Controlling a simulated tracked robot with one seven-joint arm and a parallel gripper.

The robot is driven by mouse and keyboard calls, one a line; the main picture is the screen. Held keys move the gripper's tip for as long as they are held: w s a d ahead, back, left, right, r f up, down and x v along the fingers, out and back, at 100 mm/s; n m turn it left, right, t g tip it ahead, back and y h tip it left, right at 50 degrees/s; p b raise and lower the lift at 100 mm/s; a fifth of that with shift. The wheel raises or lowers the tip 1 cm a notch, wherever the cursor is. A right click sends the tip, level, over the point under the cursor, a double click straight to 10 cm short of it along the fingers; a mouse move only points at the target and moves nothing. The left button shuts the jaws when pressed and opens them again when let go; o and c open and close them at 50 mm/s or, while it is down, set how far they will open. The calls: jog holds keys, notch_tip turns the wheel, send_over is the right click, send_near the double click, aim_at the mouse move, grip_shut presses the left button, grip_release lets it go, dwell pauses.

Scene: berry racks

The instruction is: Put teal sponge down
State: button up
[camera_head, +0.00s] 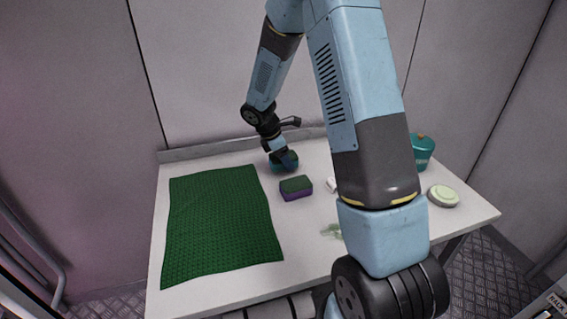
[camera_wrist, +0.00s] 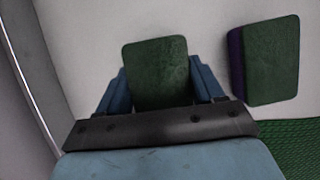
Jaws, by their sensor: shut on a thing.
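The teal sponge (camera_head: 277,167) with a dark green top is in my gripper (camera_head: 284,160) near the back edge of the table. In the wrist view its green face (camera_wrist: 158,72) sits between the two blue fingers of my gripper (camera_wrist: 160,88), which are shut on its sides. I cannot tell whether its underside touches the table. A purple sponge (camera_head: 296,189) with a dark green top lies on the table just in front and to the right of it; in the wrist view this sponge (camera_wrist: 268,62) is to the right, apart from my gripper.
A green textured cloth (camera_head: 220,225) covers the left of the white table (camera_head: 300,245). A teal pot (camera_head: 422,150) and a pale green soap on a dish (camera_head: 442,196) stand at the right. A pale green item (camera_head: 331,231) is partly hidden by my arm. A raised ledge runs along the back.

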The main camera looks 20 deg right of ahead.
jog(key=shift+f, duration=0.95)
jog(key=shift+s+f, duration=0.1)
jog(key=shift+f, duration=0.15)
